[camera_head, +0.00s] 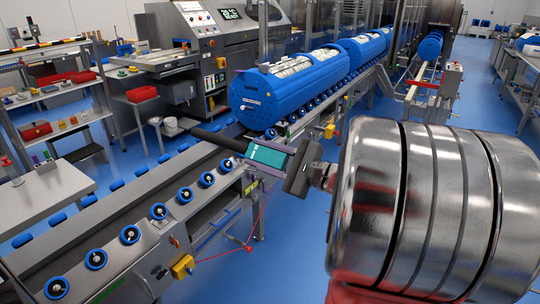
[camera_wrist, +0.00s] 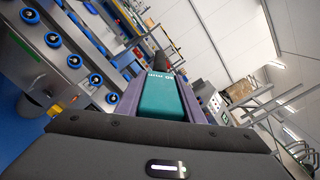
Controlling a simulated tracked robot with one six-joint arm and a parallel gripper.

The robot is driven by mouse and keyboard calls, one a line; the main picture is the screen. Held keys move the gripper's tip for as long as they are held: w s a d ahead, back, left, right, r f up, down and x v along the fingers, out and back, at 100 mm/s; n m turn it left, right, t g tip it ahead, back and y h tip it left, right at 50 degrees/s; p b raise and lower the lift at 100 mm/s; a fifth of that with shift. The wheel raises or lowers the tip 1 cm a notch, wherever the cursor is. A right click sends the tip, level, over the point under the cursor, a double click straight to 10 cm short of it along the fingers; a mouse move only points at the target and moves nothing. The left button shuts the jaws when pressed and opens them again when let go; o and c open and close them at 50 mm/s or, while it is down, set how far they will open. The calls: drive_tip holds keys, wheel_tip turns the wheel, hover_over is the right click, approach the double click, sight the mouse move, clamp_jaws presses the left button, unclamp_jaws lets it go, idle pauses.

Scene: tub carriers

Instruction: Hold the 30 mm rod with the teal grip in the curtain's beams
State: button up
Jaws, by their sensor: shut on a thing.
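The rod with the teal grip (camera_head: 266,156) is in my gripper (camera_head: 272,161). Its dark shaft (camera_head: 218,139) points left, over the roller conveyor, in the head view. In the wrist view the teal grip (camera_wrist: 160,102) lies between the two purple-grey jaws of my gripper (camera_wrist: 158,96), with pale lettering at its far end. The dark shaft runs on beyond it, foreshortened. I cannot clearly make out the curtain or its beams in either view.
The conveyor (camera_head: 130,255) with blue-rimmed rollers runs diagonally below the rod. Blue tub carriers (camera_head: 300,88) stand on it farther back. A yellow box (camera_head: 182,267) and a red cord (camera_head: 228,250) are on its near side. Shelves (camera_head: 60,85) stand at left.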

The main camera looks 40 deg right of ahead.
sight(236, 146)
drive_tip(key=shift+x, duration=4.05)
drive_tip(key=shift+s+d, duration=0.1)
drive_tip(key=shift+v, duration=9.9)
drive_tip(key=shift+s, duration=0.1)
